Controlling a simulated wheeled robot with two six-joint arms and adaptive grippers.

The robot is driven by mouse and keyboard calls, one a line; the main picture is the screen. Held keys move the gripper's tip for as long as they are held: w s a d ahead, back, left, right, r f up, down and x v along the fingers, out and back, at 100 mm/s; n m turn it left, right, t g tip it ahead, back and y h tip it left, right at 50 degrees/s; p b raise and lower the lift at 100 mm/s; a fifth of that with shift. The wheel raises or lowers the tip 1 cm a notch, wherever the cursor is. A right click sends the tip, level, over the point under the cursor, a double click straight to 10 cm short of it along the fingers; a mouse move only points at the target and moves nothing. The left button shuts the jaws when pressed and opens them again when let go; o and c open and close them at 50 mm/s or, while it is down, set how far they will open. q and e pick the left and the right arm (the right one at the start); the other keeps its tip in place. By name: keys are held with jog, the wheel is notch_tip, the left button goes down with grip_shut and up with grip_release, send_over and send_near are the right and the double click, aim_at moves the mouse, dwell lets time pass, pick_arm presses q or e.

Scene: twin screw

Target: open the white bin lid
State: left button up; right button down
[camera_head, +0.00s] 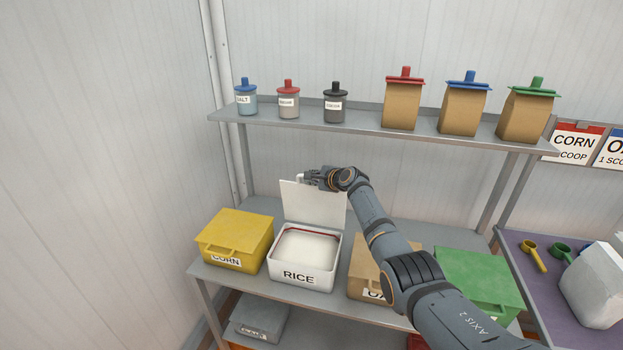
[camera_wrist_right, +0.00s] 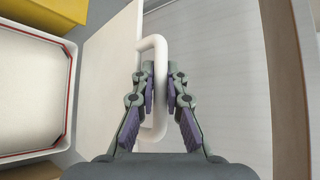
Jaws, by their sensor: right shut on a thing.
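The white bin (camera_head: 301,283), labelled RICE, stands on the middle shelf with white contents showing inside. Its white lid (camera_head: 313,206) stands up, roughly vertical, at the bin's back edge. My right gripper (camera_head: 308,178) is at the top edge of the lid. In the right wrist view my right gripper (camera_wrist_right: 158,90) is shut on the lid's white handle (camera_wrist_right: 152,45), with a finger on each side of it. The wrist view also shows the lid (camera_wrist_right: 108,90) and the open bin's rim (camera_wrist_right: 68,92) with a red line inside. My left gripper is not in view.
A yellow bin (camera_head: 236,236) labelled CORN stands left of the white bin. A tan bin (camera_head: 365,268), partly hidden by my arm, and a green bin (camera_head: 478,275) stand right. The upper shelf (camera_head: 300,117) with jars and bags is above the lid.

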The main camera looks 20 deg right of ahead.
jog(key=c, duration=1.4)
grip_release()
jog(key=shift+s+d+r, duration=0.15)
jog(key=shift+s+d, duration=0.05)
jog(key=shift+s, duration=0.3)
jog(key=v, duration=1.1)
